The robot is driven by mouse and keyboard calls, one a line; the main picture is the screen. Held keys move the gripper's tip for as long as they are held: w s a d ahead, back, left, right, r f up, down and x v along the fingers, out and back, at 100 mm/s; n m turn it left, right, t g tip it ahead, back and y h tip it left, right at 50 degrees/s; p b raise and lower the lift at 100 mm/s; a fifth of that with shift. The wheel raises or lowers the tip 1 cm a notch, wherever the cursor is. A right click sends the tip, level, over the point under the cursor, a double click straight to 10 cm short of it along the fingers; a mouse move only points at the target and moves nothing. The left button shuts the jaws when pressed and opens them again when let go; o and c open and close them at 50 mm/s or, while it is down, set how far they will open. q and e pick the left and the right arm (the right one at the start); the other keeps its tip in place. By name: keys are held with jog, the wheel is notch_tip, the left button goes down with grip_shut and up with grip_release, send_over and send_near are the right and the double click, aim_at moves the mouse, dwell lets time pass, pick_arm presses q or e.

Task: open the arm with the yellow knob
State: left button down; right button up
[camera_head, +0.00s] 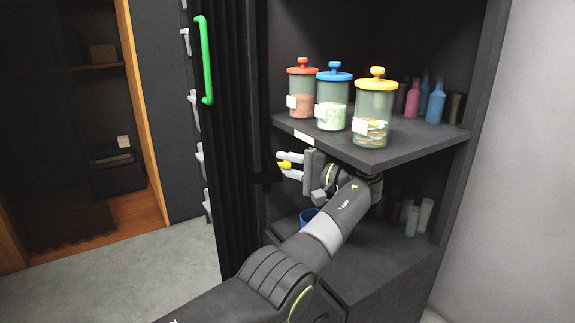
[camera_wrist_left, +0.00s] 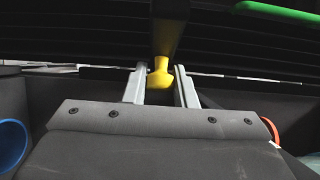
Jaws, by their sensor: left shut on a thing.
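The yellow knob (camera_head: 285,165) is between the two light grey fingers of my left gripper (camera_head: 280,164), just below the shelf's front edge. In the left wrist view, the yellow knob (camera_wrist_left: 161,75) sits between the fingertips, at the end of a short dark arm (camera_wrist_left: 168,28) that reaches toward the black ribbed panel. My left gripper (camera_wrist_left: 160,73) is shut on the knob. The knob's contact sides are partly hidden by the fingers. The dark arm hardly shows against the black panel in the head view. My right gripper is not in view.
A black folding panel (camera_head: 232,120) with a green handle (camera_head: 206,60) stands left of the shelf (camera_head: 400,145). Red-, blue- and yellow-lidded jars (camera_head: 375,105) stand above my arm. A blue cup (camera_head: 309,216) is below the gripper. Floor (camera_head: 150,270) is clear at left.

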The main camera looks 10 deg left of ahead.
pick_arm(q)
jog(key=c, duration=1.2)
grip_release()
jog(key=shift+v, duration=3.75)
jog(key=shift+c, duration=0.4)
